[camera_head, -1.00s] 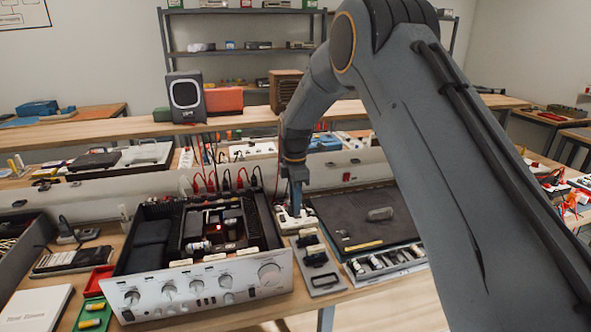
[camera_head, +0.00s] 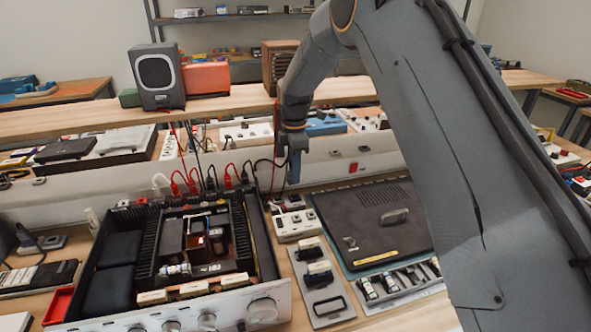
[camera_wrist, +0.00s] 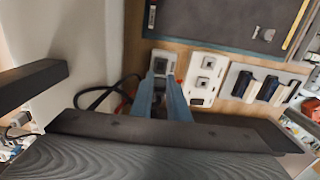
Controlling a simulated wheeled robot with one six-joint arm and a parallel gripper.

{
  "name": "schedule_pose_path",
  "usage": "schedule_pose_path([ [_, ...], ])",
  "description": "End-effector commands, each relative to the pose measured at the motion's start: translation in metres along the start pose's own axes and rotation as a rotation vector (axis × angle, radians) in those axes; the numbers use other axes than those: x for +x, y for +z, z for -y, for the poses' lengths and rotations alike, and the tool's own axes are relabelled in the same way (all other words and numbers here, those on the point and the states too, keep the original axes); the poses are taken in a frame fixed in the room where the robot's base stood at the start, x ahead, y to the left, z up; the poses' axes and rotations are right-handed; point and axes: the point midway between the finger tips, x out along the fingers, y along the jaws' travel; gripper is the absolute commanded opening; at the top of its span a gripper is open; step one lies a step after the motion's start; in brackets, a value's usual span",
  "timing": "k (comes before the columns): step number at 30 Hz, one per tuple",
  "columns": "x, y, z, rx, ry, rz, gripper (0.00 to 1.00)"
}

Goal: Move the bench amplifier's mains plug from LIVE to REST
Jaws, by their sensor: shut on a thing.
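My gripper (camera_head: 293,172) points down behind the right rear corner of the bench amplifier (camera_head: 205,275). Its blue fingers (camera_wrist: 160,92) are closed together in the wrist view. The mains plug between them is mostly hidden by the fingers; a black cable (camera_wrist: 103,93) loops in from the left. A white socket strip (camera_head: 298,222) stands right of the amplifier, just below and in front of the fingertips, and shows in the wrist view (camera_wrist: 203,80) with two square sockets. A pale square socket unit (camera_wrist: 161,63) lies just beyond the fingertips. I cannot read the LIVE or REST labels.
Red, black and white leads (camera_head: 205,180) rise behind the amplifier, close to a low pale panel (camera_head: 100,200).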

Motion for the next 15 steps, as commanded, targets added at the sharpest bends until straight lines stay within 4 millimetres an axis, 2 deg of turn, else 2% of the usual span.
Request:
schedule_pose_path([
  [15, 0.039, 0.002, 0.000, 0.003, -0.001, 0.000, 0.00],
])
